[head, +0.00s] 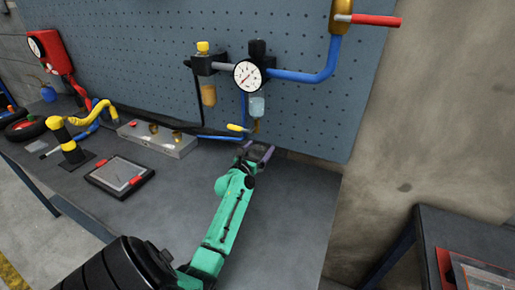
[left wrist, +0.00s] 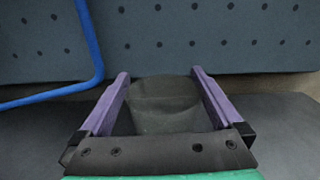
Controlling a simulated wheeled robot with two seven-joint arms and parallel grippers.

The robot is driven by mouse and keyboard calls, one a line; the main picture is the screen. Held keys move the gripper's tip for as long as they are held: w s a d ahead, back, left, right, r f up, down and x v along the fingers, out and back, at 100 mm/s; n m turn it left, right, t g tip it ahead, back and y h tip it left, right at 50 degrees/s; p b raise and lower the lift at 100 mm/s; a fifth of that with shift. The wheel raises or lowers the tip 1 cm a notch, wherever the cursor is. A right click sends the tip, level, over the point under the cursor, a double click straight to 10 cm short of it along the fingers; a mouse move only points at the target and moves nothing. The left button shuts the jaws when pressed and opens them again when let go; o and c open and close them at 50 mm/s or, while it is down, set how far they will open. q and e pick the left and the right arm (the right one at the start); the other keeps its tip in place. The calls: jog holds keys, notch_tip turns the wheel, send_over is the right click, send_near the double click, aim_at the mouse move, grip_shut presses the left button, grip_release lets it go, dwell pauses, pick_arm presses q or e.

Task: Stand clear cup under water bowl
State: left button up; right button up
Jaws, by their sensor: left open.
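The water bowl (head: 257,106) is a small clear cup-shaped bowl hanging under the regulator on the pegboard, with a brass drain and a yellow lever (head: 238,128) just below. My left gripper (head: 258,152) reaches over the bench under it, near the foot of the pegboard. In the left wrist view its two purple fingers (left wrist: 163,95) are spread open. A see-through, greyish cup (left wrist: 165,108) stands upright between them, with a gap to the fingers at its upper part. In the head view the cup is too small and covered to make out. My right gripper is not in view.
A pressure gauge (head: 247,74), an amber bowl (head: 208,95) and a blue pipe (head: 300,76) are on the pegboard (head: 150,50). A grey block (head: 158,138), a framed tray (head: 120,177) and a yellow-black stand (head: 68,145) are on the bench left. The bench right of my arm is clear.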

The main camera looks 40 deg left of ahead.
pick_arm(q)
jog(key=shift+s+d+f, duration=0.1)
jog(key=shift+s+d, duration=0.05)
jog(key=b+v, duration=0.1)
jog(key=v, duration=0.9)
jog(key=shift+s+d, duration=0.15)
jog(key=shift+s, duration=0.2)
jog(key=shift+s+d, duration=0.1)
jog(key=shift+s, duration=0.25)
